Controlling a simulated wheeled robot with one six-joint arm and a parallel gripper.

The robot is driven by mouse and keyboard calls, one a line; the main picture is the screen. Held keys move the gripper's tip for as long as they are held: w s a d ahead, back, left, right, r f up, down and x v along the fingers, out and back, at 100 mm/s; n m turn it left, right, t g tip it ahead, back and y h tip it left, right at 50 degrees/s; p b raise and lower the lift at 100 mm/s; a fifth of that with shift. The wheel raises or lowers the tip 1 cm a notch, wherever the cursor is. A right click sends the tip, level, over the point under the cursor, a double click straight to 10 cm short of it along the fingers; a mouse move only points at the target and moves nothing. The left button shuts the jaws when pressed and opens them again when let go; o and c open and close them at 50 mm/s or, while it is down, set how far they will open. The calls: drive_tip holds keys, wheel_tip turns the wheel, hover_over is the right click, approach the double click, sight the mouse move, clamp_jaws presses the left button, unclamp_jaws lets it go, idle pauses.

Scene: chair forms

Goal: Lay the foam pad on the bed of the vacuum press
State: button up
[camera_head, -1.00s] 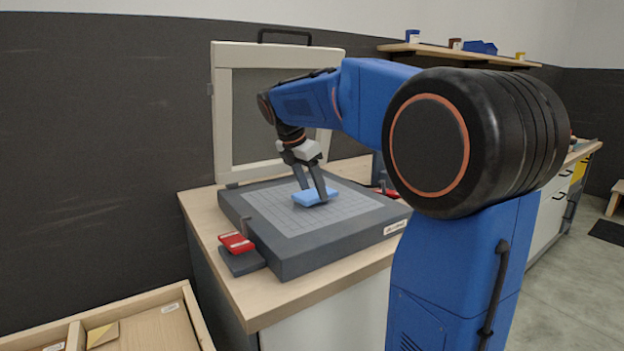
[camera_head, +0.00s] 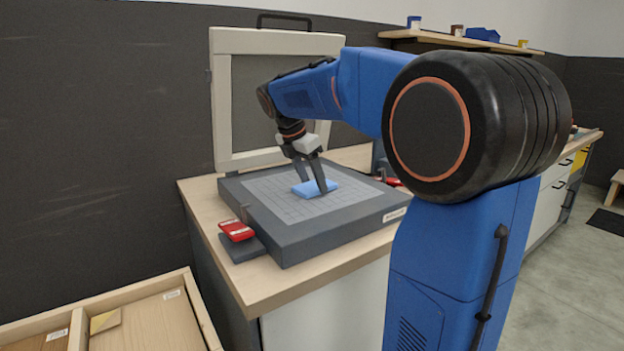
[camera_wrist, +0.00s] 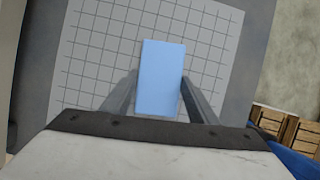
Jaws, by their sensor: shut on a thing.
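The foam pad (camera_head: 314,188) is a light blue block at the middle of the gridded bed (camera_head: 285,206) of the vacuum press. My gripper (camera_head: 312,184) is shut on the pad, with one finger on each side of it. The pad is at or just above the bed surface; I cannot tell if it touches. In the wrist view the pad (camera_wrist: 160,75) lies between the fingers over the grid of the bed (camera_wrist: 205,45). The press lid (camera_head: 222,110) stands open behind the bed.
A red latch (camera_head: 236,230) sits at the press's left side, and another red part (camera_head: 393,182) shows at the right. A wooden tray (camera_head: 150,325) with compartments is at lower left. A shelf (camera_head: 455,40) with small containers hangs on the back wall.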

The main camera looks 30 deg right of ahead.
drive_tip(key=o, duration=1.1)
drive_tip(key=v, duration=1.7)
drive_tip(key=shift+r, duration=0.2)
